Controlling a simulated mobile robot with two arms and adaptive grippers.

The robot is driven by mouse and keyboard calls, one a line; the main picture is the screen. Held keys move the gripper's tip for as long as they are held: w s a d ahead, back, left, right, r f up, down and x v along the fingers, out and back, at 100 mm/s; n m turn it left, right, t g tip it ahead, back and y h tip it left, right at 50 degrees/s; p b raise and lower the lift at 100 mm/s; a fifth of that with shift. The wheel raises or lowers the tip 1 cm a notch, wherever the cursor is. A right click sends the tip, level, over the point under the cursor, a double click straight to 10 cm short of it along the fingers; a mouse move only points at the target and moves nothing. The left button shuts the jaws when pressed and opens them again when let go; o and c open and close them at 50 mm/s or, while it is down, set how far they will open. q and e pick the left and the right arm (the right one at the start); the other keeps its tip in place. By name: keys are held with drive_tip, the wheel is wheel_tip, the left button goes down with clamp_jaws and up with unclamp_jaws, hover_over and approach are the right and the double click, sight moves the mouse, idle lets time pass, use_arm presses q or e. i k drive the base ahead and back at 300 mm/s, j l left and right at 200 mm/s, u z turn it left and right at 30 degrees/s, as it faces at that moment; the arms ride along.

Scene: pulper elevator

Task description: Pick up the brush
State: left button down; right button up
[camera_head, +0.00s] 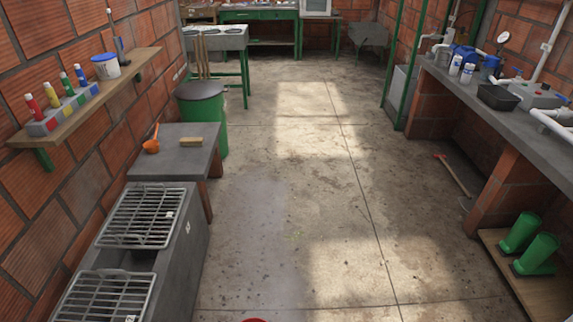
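No object is clearly recognisable as the brush. A small tan block (191,142) lies on the grey side table (172,170) at the left; it may be a scrubbing brush, but bristles cannot be made out. An orange ladle-like scoop (151,146) rests beside it, to its left. A thin dark-handled tool (121,49) stands at the white bucket (106,68) on the wooden wall shelf; its lower end is unclear. Neither of my grippers is in view.
Grated grey basins (184,228) stand at the lower left, a green bin (204,108) behind the table. A long-handled tool (455,176) lies near the right counter (490,118). Green boots (538,252) stand on a low board. The middle floor (295,190) is clear.

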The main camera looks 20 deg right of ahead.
sight(184, 141)
drive_tip(key=l+z, duration=0.1)
drive_tip(key=z, duration=0.45)
drive_tip(key=i+l+z, duration=0.15)
drive_tip(key=i+l, duration=0.15)
drive_tip(key=l, duration=0.3)
drive_tip(key=i+l+z, duration=0.1)
drive_tip(key=i+l, duration=0.25)
drive_tip(key=l, duration=0.2)
drive_tip(key=i+l+z, duration=0.15)
drive_tip(key=i+l, duration=0.25)
drive_tip(key=l, duration=0.15)
drive_tip(key=i+u, duration=0.2)
drive_tip(key=i, duration=0.25)
drive_tip(key=i+u, duration=0.25)
drive_tip(key=i, duration=0.2)
drive_tip(key=i+l+u, duration=0.2)
drive_tip(key=i, duration=0.25)
drive_tip(key=i+l+u, duration=0.25)
drive_tip(key=i, duration=0.2)
